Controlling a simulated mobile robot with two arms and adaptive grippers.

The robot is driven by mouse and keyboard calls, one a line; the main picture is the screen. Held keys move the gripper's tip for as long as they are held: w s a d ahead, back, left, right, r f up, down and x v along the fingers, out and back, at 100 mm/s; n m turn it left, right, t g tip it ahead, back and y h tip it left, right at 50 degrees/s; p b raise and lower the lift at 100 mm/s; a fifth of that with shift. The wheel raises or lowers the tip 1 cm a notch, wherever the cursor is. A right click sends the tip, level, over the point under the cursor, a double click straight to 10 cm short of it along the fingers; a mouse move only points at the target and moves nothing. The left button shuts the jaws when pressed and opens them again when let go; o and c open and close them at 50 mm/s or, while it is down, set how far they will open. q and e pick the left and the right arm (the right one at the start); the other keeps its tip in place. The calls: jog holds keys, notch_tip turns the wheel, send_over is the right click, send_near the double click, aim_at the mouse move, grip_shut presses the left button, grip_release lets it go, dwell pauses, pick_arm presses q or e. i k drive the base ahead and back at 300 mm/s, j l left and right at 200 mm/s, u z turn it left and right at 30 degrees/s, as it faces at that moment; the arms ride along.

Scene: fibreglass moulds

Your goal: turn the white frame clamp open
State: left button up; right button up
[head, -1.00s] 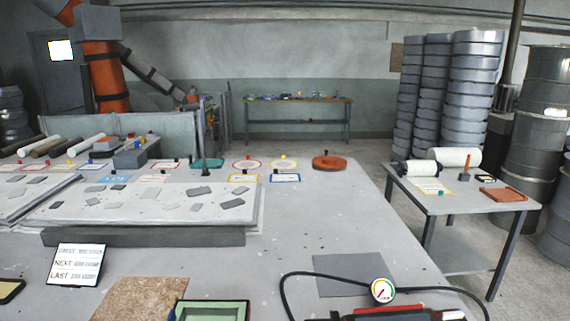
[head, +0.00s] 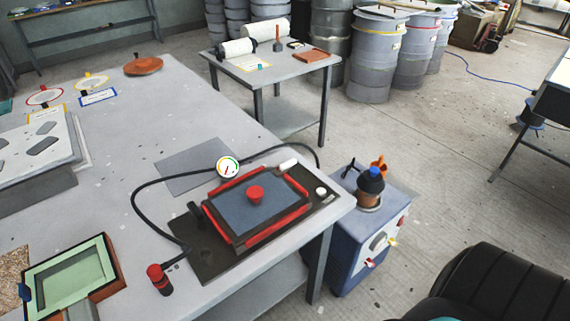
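A red frame (head: 222,234) holds a dark blue-grey sheet with a red knob (head: 256,194) in its middle, on a dark base plate (head: 190,254) at the table's right corner. A small white handle (head: 289,165) lies at the frame's far right side; it looks like the white frame clamp, but its exact position is hard to tell. A round white knob (head: 321,191) sits on the plate's right corner. A black part (head: 195,209) is at the frame's left side. Neither gripper is in view.
A dial gauge (head: 228,167) and black hose (head: 137,196) lie behind and left of the frame. A green-framed tray (head: 112,262) is at the lower left. A blue cabinet (head: 349,242) stands right of the table. A dark ribbed shape, probably my arm, fills the lower right.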

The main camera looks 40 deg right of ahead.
aim_at(287, 166)
jog(key=j+z, duration=0.1)
jog(key=z, duration=0.6)
